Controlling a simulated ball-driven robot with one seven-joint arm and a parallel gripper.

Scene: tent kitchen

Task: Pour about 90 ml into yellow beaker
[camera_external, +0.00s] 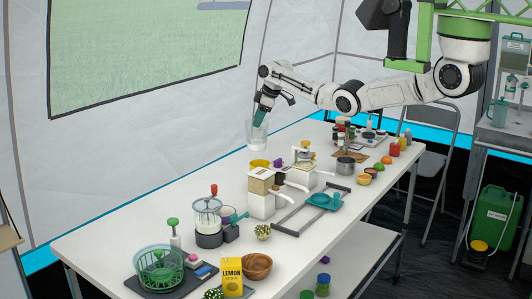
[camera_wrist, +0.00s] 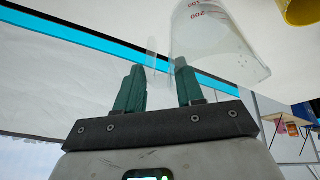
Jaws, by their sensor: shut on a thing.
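My gripper (camera_external: 260,116) is shut on the handle of a clear measuring jug (camera_external: 256,134) and holds it in the air above the far side of the table. The jug looks close to upright, with pale contents low in it. In the wrist view my gripper's green fingers (camera_wrist: 160,75) stand on either side of the clear handle, and the jug (camera_wrist: 212,45) shows red markings. The yellow beaker (camera_external: 259,163) stands on the table below and close to the jug, partly hidden by a beige-topped device. It also shows at the wrist view's top right corner (camera_wrist: 302,10).
The white table (camera_external: 135,222) is clear at its far left. The beige-topped white device (camera_external: 261,195) stands in front of the yellow beaker. A glass jar with a red knob (camera_external: 208,212), a grey rack (camera_external: 300,215) and a pot (camera_external: 346,165) stand nearby.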

